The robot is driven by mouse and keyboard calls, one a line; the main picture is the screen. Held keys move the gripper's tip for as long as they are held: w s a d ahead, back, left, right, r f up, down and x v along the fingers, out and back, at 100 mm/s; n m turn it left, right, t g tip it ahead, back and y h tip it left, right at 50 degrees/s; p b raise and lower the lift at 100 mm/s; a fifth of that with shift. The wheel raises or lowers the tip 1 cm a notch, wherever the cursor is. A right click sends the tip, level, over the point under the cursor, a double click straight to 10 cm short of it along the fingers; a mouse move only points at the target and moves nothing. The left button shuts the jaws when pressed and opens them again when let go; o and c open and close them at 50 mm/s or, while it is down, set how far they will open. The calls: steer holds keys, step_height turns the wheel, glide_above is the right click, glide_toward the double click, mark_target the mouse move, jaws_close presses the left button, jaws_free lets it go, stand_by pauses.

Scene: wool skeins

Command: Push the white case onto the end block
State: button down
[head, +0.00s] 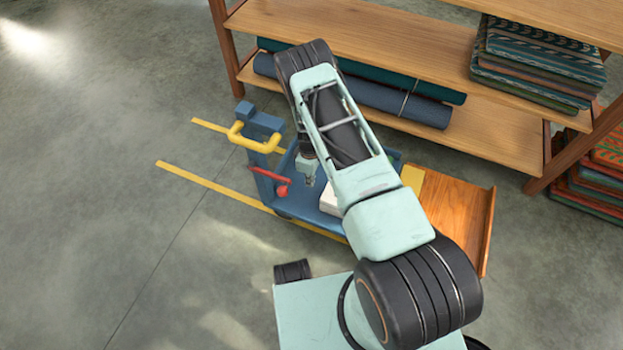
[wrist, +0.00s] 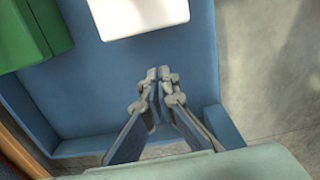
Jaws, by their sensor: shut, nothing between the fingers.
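The white case (head: 330,201) lies on the bed of a blue cart (head: 297,205), partly hidden behind my arm in the head view. In the wrist view the white case (wrist: 138,14) is at the top edge, cut off by the frame. My gripper (head: 309,178) is low over the cart bed, on the handle side of the case. Its fingertips (wrist: 159,75) are together and empty, apart from the case with blue bed showing between. A green block (wrist: 32,36) stands on the bed at the upper left of the wrist view; I cannot tell if it is the end block.
The cart has a yellow handle (head: 254,139) and a red lever (head: 271,177) at its left end. A wooden board (head: 455,212) adjoins its right end. A wooden shelf (head: 390,45) with rolls and folded textiles stands behind. Yellow lines (head: 215,188) mark the open floor.

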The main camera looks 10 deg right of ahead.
step_height(320, 180, down, 6)
steer(key=shift+f+b, duration=0.15)
steer(key=shift+b, duration=0.75)
steer(key=shift+s+d+r, duration=0.25)
steer(key=shift+s+d, duration=0.1)
steer(key=shift+d, duration=0.25)
steer(key=shift+s+d+r, duration=0.2)
steer(key=shift+s+d, duration=0.1)
steer(key=shift+d, duration=0.3)
steer(key=shift+s+d, duration=0.4)
steer(key=shift+d, duration=0.15)
steer(key=s+d, duration=0.6)
steer(key=d, duration=0.4)
steer(key=s+d+b, duration=0.1)
steer(key=s+d, duration=0.6)
steer(key=d, duration=0.4)
steer(key=s+d+b, duration=0.1)
steer(key=s+d, duration=0.5)
steer(key=d, duration=0.4)
steer(key=shift+s+d, duration=0.35)
